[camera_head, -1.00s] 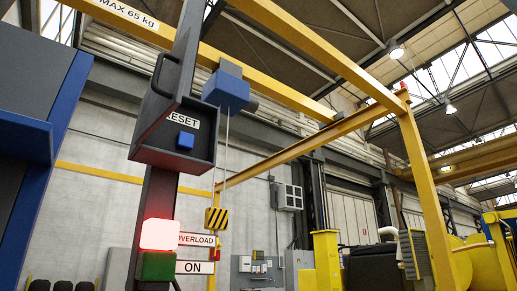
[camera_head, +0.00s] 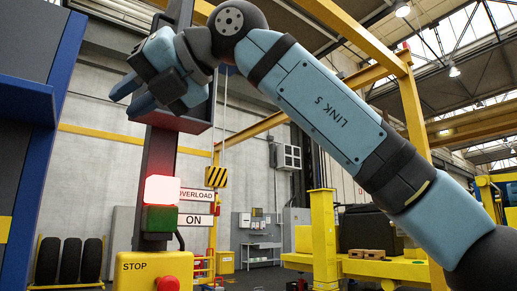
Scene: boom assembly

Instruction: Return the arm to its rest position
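My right arm (camera_head: 325,95) comes in from the lower right and reaches up and left across the view. Its blue-and-black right gripper (camera_head: 131,101) is at the upper left, in front of the dark control column (camera_head: 157,190). It covers most of the dark control box (camera_head: 195,125) on that column, so the RESET button is hidden. I cannot tell if the gripper touches the box, or how far apart its fingers are. I see nothing held in it. My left gripper is out of view.
The column bears a lit red lamp (camera_head: 162,189), a dark green lamp (camera_head: 159,218), OVERLOAD (camera_head: 196,194) and ON signs, and a yellow STOP box (camera_head: 150,272) with a red button. A striped hook block (camera_head: 216,177) hangs behind. A yellow post (camera_head: 323,235) stands further right.

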